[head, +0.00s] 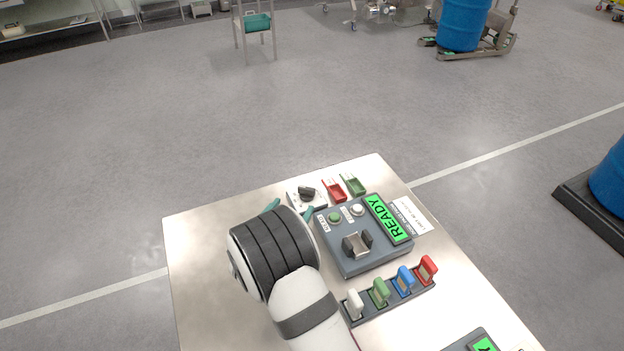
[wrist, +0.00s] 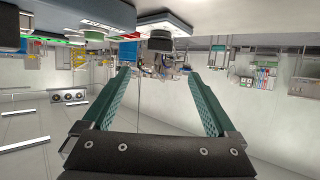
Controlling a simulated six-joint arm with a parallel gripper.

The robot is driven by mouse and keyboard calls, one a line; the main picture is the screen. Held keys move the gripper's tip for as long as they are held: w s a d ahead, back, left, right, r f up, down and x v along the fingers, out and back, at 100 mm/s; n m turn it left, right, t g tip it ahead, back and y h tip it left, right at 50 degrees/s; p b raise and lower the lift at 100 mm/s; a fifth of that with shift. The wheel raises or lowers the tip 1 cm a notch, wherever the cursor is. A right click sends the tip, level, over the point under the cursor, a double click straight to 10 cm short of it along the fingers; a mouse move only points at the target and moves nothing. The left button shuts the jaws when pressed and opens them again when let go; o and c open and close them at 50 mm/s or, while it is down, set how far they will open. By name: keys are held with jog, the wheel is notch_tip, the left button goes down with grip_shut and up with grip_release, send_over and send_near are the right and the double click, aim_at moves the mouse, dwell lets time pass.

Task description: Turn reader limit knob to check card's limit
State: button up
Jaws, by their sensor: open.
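The limit knob, a dark knob (head: 307,191) on a pale square plate (head: 294,199), sits at the table's far side, left of the reader. In the wrist view the knob (wrist: 160,41) shows beyond my fingertips, apart from them. My gripper (head: 290,209) is open and empty, with its teal fingers close in front of the plate; the fingers also show in the wrist view (wrist: 157,74). The grey reader (head: 350,262) has a lit green READY screen (head: 388,219). A white printed card (head: 408,215) lies beside the screen; its print and the knob's setting are too small to read.
A red tray (head: 335,190) and a green tray (head: 354,185) stand right of the knob. A rack (head: 392,303) holds white, green, blue and red upright pieces at the near side. Another lit device (head: 478,341) is at the bottom edge. The table's left part is clear.

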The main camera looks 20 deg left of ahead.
aim_at(306, 188)
jog(key=x, duration=1.3)
jog(key=shift+d+f, duration=0.1)
